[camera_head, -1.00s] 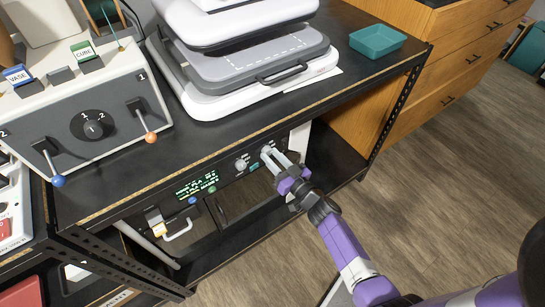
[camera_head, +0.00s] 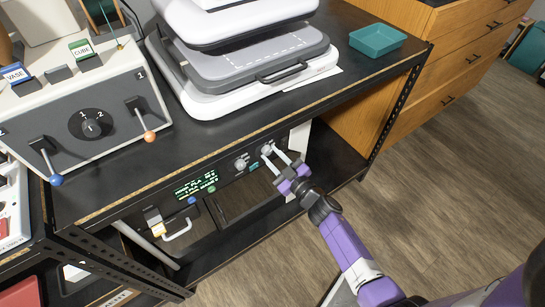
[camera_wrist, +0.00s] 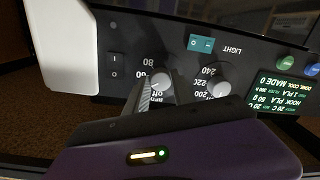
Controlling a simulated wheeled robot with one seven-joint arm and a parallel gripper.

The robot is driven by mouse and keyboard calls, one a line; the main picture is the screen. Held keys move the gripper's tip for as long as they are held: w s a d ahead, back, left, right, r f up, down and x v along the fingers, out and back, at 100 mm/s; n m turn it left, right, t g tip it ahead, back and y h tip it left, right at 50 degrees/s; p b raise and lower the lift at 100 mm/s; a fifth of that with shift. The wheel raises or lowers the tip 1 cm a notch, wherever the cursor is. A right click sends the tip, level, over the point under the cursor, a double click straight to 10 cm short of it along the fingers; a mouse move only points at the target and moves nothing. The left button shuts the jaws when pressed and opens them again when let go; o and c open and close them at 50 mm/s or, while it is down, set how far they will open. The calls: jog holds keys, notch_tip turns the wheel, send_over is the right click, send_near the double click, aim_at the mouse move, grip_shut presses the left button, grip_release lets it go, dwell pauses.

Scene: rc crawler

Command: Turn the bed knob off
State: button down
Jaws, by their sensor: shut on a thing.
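The bed knob (camera_wrist: 161,82) is a round light-grey knob on the printer's dark panel, with 60, 80 and "off" printed around it in the wrist view. In the head view the bed knob (camera_head: 266,150) is the right one of two knobs. My gripper (camera_wrist: 158,92) has its fingers on either side of the bed knob and is shut on it. My gripper (camera_head: 273,155) reaches the panel from the lower right in the head view. The fingers hide part of the knob and its labels, so its exact pointer setting is unclear.
A second knob (camera_wrist: 220,84), marked 200 to 240, sits close beside the fingers. A teal light switch (camera_wrist: 201,43), a black rocker switch (camera_wrist: 115,66) and a lit display (camera_wrist: 280,98) share the panel. The shelf top (camera_head: 345,85) overhangs above; open floor lies to the right.

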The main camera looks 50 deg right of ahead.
jog(key=n+b, duration=0.1)
jog(key=n, duration=0.4)
jog(key=shift+n+b, duration=0.3)
jog(key=n+b, duration=0.2)
jog(key=n, duration=0.3)
jog(key=shift+h, duration=0.3)
jog(key=shift+r+n, duration=0.1)
jog(key=shift+n, duration=0.2)
jog(key=c, duration=1.1)
grip_release()
jog(key=b+v, duration=0.1)
jog(key=v, duration=0.6)
jog(key=shift+s+a+r, duration=0.1)
jog(key=shift+s+a, duration=0.05)
jog(key=shift+s, duration=0.25)
